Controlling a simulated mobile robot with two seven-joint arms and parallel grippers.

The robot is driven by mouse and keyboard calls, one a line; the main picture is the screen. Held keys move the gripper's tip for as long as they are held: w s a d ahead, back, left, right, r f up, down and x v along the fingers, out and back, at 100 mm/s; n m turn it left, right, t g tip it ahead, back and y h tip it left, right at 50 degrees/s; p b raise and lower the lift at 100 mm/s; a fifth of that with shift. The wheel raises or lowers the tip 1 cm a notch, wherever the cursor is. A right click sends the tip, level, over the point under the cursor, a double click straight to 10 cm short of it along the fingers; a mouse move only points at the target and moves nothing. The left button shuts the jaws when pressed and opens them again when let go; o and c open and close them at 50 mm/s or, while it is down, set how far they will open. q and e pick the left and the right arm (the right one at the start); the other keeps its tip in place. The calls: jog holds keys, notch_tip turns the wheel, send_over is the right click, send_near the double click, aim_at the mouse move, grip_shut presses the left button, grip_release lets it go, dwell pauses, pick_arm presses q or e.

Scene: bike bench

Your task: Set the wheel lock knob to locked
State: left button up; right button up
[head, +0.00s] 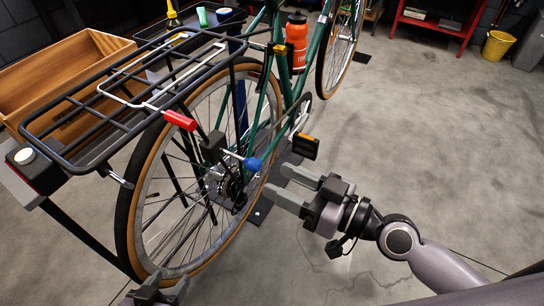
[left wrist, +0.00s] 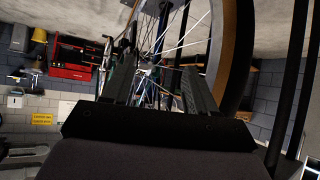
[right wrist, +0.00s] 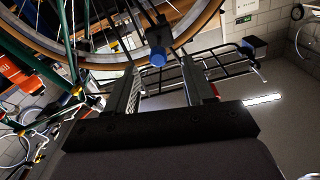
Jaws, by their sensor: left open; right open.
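The knob is a blue ball (head: 252,164) on a short metal rod. The rod runs to a dark block (head: 212,148) by the rear wheel's hub. The blue ball also shows in the right wrist view (right wrist: 157,58), between and beyond the finger tips. My right gripper (head: 282,184) is open and empty, just right of and slightly below the knob, apart from it. My left gripper (head: 167,287) is open and empty, low at the rear wheel's bottom edge. I cannot tell which knob position is locked.
The green bicycle's rear wheel (head: 140,170) and black rack (head: 100,115) are close on the left. A red reflector (head: 180,120), a pedal (head: 305,147) and an orange bottle (head: 297,45) are near. A wooden drawer box (head: 50,70) stands behind. Floor at right is clear.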

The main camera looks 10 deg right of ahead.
aim_at(260, 167)
jog(key=shift+w+d+r, duration=0.2)
jog(key=shift+w+r, duration=0.05)
jog(key=shift+w, duration=0.05)
jog(key=shift+w+a, duration=0.15)
jog(key=shift+a, duration=0.05)
jog(key=p+x, duration=0.2)
jog(key=x, duration=0.3)
jog(key=shift+a+r, duration=0.1)
pick_arm(q)
jog(key=shift+w+r, duration=0.1)
jog(key=shift+r, duration=0.45)
pick_arm(e)
jog(key=shift+w+a, duration=0.3)
jog(key=shift+a, duration=0.25)
jog(key=c, duration=1)
pick_arm(q)
jog(key=shift+d, duration=0.1)
pick_arm(e)
jog(key=shift+w, duration=0.1)
